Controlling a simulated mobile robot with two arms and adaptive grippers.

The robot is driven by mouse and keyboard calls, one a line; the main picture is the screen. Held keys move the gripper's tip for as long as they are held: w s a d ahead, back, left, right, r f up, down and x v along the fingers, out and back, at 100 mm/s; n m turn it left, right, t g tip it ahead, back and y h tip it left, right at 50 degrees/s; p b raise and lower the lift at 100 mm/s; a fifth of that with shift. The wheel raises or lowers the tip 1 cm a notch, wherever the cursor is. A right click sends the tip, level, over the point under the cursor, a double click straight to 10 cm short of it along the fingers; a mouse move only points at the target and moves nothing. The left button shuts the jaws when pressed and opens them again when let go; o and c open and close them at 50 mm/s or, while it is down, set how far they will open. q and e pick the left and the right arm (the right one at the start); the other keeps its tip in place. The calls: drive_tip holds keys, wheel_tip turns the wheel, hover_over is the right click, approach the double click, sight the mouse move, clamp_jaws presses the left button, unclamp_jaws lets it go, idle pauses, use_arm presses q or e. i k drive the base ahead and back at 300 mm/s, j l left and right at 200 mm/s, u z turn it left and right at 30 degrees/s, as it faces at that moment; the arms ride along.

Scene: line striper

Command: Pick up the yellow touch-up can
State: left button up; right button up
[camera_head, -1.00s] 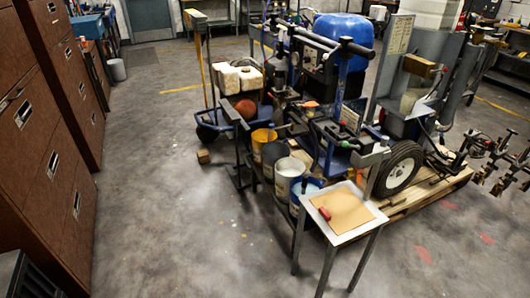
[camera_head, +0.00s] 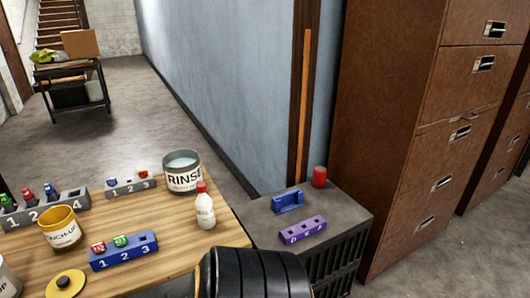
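The yellow touch-up can (camera_head: 60,236) stands upright and open on the wooden workbench (camera_head: 178,258), at the left of the head view. Its white label reads "TOUCH-UP" in part, and its inside looks yellow. A round yellow lid (camera_head: 65,284) with a dark centre lies on the bench in front of it. Neither of my grippers shows in this view. A black ribbed part at the bottom middle covers some of the bench's right front; no fingers show on it.
Near the can are a blue numbered block (camera_head: 124,252), a grey numbered rack (camera_head: 45,212) with bottles, a RINSE can (camera_head: 183,173) and a white red-capped bottle (camera_head: 204,208). A dark cabinet (camera_head: 345,210) adjoins the bench's right side. Brown drawers (camera_head: 400,130) stand further right.

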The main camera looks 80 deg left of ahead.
sight(60, 224)
drive_tip(key=u, duration=4.1)
